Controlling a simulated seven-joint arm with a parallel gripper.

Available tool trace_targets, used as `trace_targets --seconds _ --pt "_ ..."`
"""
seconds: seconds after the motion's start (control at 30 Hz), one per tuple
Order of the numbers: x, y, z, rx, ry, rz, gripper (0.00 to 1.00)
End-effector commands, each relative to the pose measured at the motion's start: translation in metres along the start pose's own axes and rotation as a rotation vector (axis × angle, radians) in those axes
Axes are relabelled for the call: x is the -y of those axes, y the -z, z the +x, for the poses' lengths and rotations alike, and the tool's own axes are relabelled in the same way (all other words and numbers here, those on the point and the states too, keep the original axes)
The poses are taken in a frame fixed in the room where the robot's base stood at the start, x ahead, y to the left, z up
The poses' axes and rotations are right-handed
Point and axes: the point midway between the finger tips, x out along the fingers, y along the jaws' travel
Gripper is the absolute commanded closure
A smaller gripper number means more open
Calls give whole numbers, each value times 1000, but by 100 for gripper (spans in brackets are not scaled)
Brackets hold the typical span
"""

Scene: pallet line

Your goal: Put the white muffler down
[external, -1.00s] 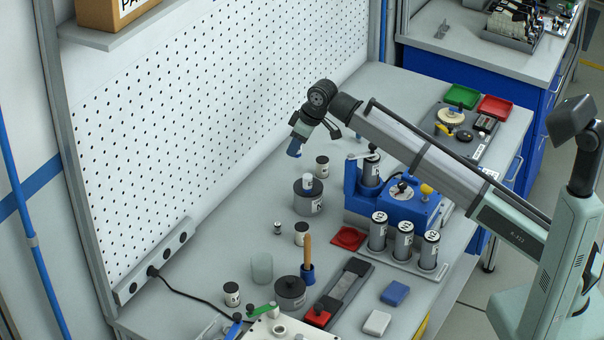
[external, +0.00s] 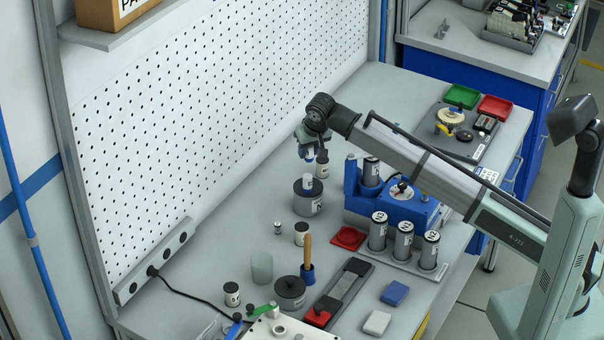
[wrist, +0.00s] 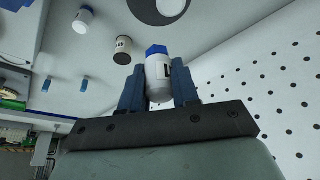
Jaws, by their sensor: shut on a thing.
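The white muffler (wrist: 158,82), a white cylinder with a blue hexagonal end and a dark mark on its side, is between the two blue fingers of my gripper (wrist: 159,92) in the wrist view. The fingers are shut on it. In the external view my gripper (external: 309,153) points down, above a wide grey canister (external: 308,203) marked N. The held muffler is small and partly hidden by the fingers there.
A blue fixture (external: 405,207) with a grey cylinder is to the right. Several labelled cylinders stand in a rack (external: 400,262). Bare bench lies left of the N canister.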

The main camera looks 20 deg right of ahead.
Motion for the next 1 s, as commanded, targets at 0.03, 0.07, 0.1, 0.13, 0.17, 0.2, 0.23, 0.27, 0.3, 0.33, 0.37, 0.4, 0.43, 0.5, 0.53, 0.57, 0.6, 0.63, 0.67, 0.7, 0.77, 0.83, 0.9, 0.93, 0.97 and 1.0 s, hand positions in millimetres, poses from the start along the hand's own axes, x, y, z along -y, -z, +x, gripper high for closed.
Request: trace_targets --seconds 0.03,0.07,0.1,0.13,0.17,0.2,0.23,0.27,0.3,0.33,0.37,0.4,0.43,0.5,0.53,0.57,0.6,0.63,0.67,0.7,0.77,0.83,0.9,0.93,0.97,1.0 --pt "-1 -5 9 2 -1 -1 100" --pt "-1 -7 14 2 -1 -1 100" --pt "-1 -10 20 2 -1 -1 100" --pt "-1 -11 24 2 -1 -1 100" --pt "-1 -12 28 2 -1 -1 100" --pt "0 -14 31 1 0 -1 100" --pt "0 -14 33 1 0 -1 100" --pt "0 -15 35 1 0 -1 100" --pt "0 -15 36 1 0 -1 100" --pt "0 -16 38 1 0 -1 100" --pt "0 -17 40 1 0 -1 100" --pt "0 -18 43 1 0 -1 100" --pt "0 -20 46 1 0 -1 100" --pt "0 -23 55 2 0 -1 100" --pt "0 -25 59 2 0 -1 100" --pt "0 -26 62 2 0 -1 100" --pt "0 -28 66 1 0 -1 100" --pt "0 -28 68 1 0 -1 100" --pt "0 -29 69 1 0 -1 100" --pt "0 -29 70 0 1 -1 100" --pt "0 -29 70 0 1 -1 100" --pt "0 -28 70 0 1 -1 100" --pt "0 -28 70 0 1 -1 100" --pt "0 -29 70 0 1 -1 100" --pt "0 -29 70 0 1 -1 100" --pt "0 -29 71 1 1 -1 100"
